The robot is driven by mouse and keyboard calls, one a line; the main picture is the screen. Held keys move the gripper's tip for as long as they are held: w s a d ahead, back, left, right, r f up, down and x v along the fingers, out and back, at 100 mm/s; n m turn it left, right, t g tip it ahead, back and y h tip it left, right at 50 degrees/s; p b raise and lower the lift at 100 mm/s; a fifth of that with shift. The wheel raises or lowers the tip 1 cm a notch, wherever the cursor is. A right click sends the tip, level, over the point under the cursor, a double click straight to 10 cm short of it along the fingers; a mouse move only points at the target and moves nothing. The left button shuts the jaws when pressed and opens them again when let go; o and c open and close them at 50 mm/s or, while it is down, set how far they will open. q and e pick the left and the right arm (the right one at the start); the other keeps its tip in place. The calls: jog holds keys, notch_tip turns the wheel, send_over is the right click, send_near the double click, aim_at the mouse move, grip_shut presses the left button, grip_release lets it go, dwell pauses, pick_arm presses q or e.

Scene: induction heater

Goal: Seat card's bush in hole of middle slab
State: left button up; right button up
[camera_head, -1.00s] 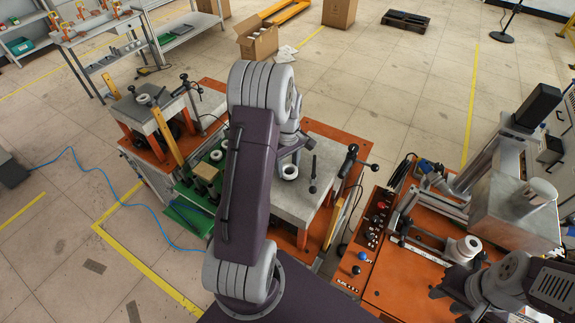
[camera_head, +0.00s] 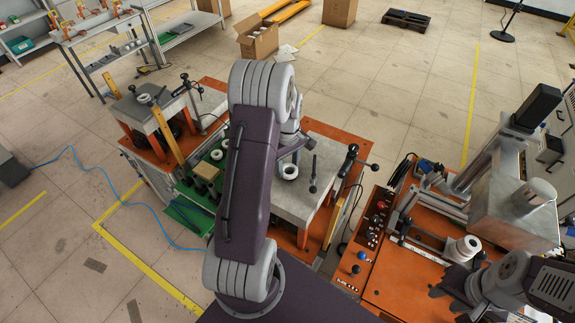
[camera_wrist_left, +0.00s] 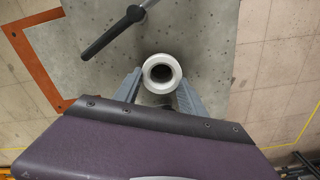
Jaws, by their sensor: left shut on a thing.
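A white ring-shaped bush (camera_wrist_left: 162,73) is between the fingers of my left gripper (camera_wrist_left: 160,84) in the left wrist view; the gripper is shut on it. The bush (camera_head: 289,171) also shows over the grey middle slab (camera_head: 322,140) in the head view, upright with its opening facing up. I cannot tell whether it sits in a hole or just above the slab. My arm hides most of the left gripper in the head view. My right gripper (camera_head: 458,280) is at the lower right, partly cut off; its jaw state is unclear.
A black lever handle (camera_head: 313,175) stands on the middle slab just right of the bush, with another handle (camera_head: 350,160) at the slab's right. An orange machine (camera_head: 400,270) with a white ring (camera_head: 468,246) is at the right. Another slab (camera_head: 138,110) stands at the left.

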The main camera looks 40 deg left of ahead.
pick_arm(q)
jog(key=shift+f, duration=0.2)
jog(key=shift+f+b, duration=0.5)
jog(key=shift+f, duration=0.1)
jog(key=o, duration=1.6)
jog(key=shift+r, duration=0.35)
notch_tip(320, 180, up, 8)
jog(key=shift+r+b, duration=0.25)
jog(key=shift+b, duration=0.95)
